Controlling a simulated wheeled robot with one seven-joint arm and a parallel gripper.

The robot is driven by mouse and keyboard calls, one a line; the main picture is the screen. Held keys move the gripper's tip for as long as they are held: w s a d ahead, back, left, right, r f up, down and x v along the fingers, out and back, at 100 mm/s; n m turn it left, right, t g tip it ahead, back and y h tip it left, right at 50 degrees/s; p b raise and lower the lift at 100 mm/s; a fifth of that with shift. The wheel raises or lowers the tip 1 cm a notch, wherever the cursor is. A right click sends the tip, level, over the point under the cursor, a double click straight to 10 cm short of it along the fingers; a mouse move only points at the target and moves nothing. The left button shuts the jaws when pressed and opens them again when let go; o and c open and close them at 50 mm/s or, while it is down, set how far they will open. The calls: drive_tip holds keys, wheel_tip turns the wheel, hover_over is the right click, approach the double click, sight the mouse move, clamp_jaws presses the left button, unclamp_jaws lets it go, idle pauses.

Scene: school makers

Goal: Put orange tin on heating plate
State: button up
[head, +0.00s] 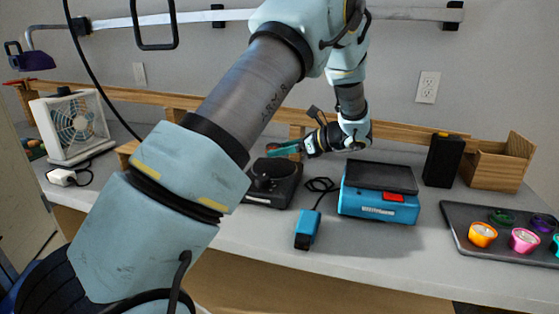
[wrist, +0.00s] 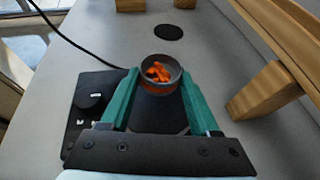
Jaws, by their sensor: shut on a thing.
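My gripper (wrist: 159,80) has teal fingers shut on the orange tin (wrist: 160,88), a small round tin with a grey rim and orange pieces inside. The tin looks upright between the fingertips. The heating plate (wrist: 82,128) is a flat black unit with a knob, below and behind the fingers in the wrist view. I cannot tell the gap between tin and plate. In the head view my gripper (head: 284,149) is over the far side of the black heating plate (head: 272,186); the tin is not clearly seen there.
A blue device (head: 375,205) with a black top stands right of the plate, with a small blue handset (head: 307,230) in front. A dark tray (head: 470,243) of colourful cups lies at the right. A white fan (head: 75,125) stands left. Wooden supports (wrist: 262,90) line the back.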

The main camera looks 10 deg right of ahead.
sight(282, 168)
drive_tip(key=shift+f, duration=1.9)
drive_tip(key=shift+f, duration=0.15)
